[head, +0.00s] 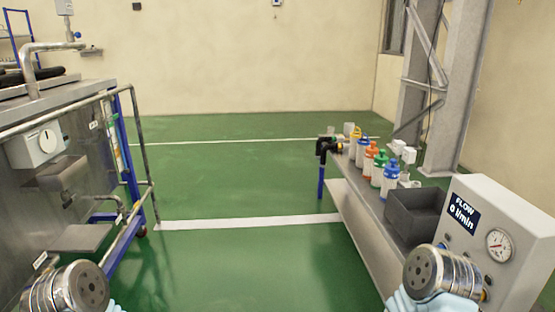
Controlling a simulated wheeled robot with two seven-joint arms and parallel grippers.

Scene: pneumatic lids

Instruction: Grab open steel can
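I cannot pick out an open steel can for certain. Small pale containers (404,177) stand among the bottles on the bench at the right, too small to tell whether one is an open steel can. Several white bottles with coloured lids, such as a blue-lidded one (390,178), an orange-lidded one (369,160) and a yellow-lidded one (356,134), stand in a row there. Neither gripper's fingers show. Only round metal parts of my arms appear at the bottom left and bottom right, well short of the bottles.
The steel bench (352,215) also bears a dark open box (414,214) and black pipe fittings (325,147) at its far end. A flow meter box (496,240) stands near right. A steel machine (60,190) with a rail is at left. Green floor (240,265) between is clear.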

